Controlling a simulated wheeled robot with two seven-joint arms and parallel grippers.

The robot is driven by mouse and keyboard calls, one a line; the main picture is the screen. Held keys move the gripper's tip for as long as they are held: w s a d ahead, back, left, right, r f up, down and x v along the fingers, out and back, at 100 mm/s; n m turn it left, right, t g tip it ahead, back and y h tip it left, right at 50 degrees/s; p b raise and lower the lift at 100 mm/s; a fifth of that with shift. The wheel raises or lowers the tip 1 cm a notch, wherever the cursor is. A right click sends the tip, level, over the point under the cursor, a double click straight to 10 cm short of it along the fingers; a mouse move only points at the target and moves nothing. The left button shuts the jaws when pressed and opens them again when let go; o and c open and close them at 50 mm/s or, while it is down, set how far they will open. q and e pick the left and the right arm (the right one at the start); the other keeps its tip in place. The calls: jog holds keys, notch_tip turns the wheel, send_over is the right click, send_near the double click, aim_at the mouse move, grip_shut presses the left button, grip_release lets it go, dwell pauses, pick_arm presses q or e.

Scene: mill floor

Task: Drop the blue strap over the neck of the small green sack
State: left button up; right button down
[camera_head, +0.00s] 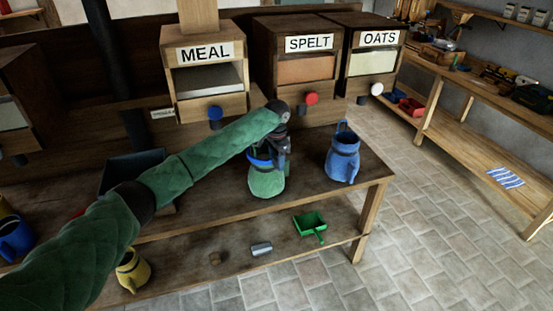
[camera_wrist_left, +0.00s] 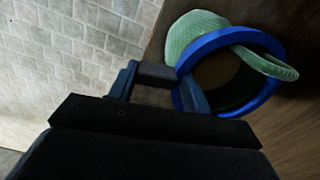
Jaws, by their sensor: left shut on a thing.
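The small green sack (camera_head: 266,183) stands upright on the table, in the middle of the head view. The blue strap (camera_head: 258,161), a stiff ring, is at the sack's neck. My left gripper (camera_head: 279,146) is over the sack's top and shut on the strap's side. In the left wrist view, the strap (camera_wrist_left: 228,36) shows as a tilted ring. One green flap of the sack (camera_wrist_left: 194,34) lies outside its upper left edge; another flap crosses over its right edge. I cannot tell whether the ring goes fully around the neck. My right gripper is out of view.
Bins marked MEAL (camera_head: 207,75), SPELT (camera_head: 305,70) and OATS (camera_head: 370,65) stand behind.

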aim_at(276, 167)
pick_arm(q)
jog(key=shift+s+f, duration=0.1)
jog(key=shift+f, duration=0.2)
jog(key=shift+f, duration=0.65)
jog(key=shift+f, duration=0.55)
jog(key=shift+f+b, duration=0.2)
jog(key=shift+b, duration=0.1)
